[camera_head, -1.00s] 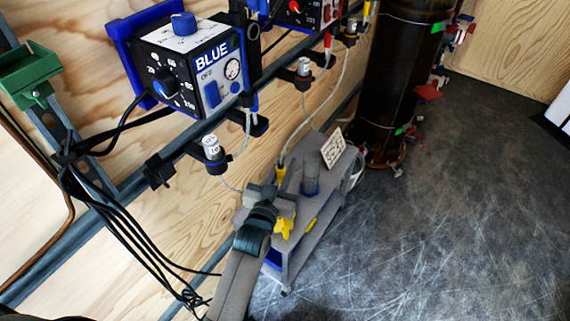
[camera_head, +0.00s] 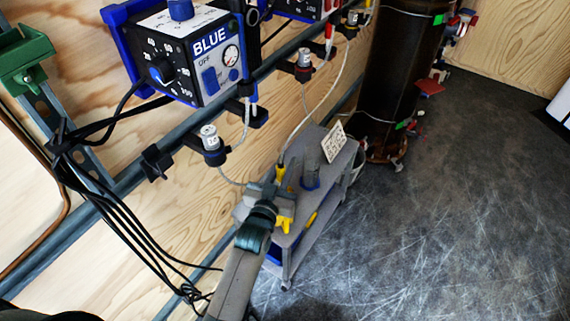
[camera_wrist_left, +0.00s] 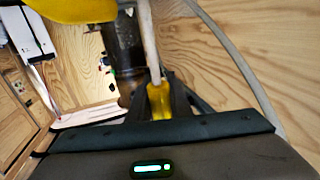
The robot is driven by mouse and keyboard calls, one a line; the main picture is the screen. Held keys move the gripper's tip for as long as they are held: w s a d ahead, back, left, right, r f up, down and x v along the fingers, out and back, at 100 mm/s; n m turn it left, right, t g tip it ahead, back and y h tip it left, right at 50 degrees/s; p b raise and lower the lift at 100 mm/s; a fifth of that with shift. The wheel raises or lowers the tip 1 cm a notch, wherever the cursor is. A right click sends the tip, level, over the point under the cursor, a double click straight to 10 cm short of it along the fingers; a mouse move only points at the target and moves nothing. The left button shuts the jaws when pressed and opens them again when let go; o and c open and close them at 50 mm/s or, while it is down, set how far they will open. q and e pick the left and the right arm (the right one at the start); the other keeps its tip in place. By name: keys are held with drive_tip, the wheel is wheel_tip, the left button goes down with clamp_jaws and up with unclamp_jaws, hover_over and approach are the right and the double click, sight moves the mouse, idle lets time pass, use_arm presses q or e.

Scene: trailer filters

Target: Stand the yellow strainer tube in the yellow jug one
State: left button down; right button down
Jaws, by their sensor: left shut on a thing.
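My left gripper (camera_head: 272,190) is over the near end of a small grey cart. In the left wrist view its fingers (camera_wrist_left: 160,108) are shut on the yellow strainer tube (camera_wrist_left: 158,98), with a pale hose running up from it. In the head view the yellow top of the tube (camera_head: 281,171) shows just past the gripper. A yellow part (camera_head: 286,225), which may belong to the yellow jug, shows below the gripper, mostly hidden by it. A close yellow shape (camera_wrist_left: 70,8) fills the upper left wrist view; I cannot tell what it is. My right gripper is not in view.
A grey cylinder with a blue base (camera_head: 310,172) and a white sign (camera_head: 333,143) stand on the cart (camera_head: 322,205). The BLUE control box (camera_head: 195,65) and a rail are on the wooden wall. Black cables hang at left. The floor at right is clear.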

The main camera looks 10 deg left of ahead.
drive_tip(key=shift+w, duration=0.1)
use_arm(q)
drive_tip(key=shift+f+b, duration=0.45)
drive_tip(key=shift+f, duration=0.4)
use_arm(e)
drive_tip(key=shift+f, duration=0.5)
use_arm(q)
drive_tip(key=c, duration=1.5)
unclamp_jaws()
drive_tip(key=shift+c, duration=0.2)
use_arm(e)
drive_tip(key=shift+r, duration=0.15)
use_arm(q)
drive_tip(key=s+a, duration=0.2)
drive_tip(key=s, duration=1.5)
drive_tip(key=shift+s, duration=0.15)
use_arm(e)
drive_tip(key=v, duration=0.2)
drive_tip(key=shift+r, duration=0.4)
use_arm(q)
drive_tip(key=shift+a, duration=0.1)
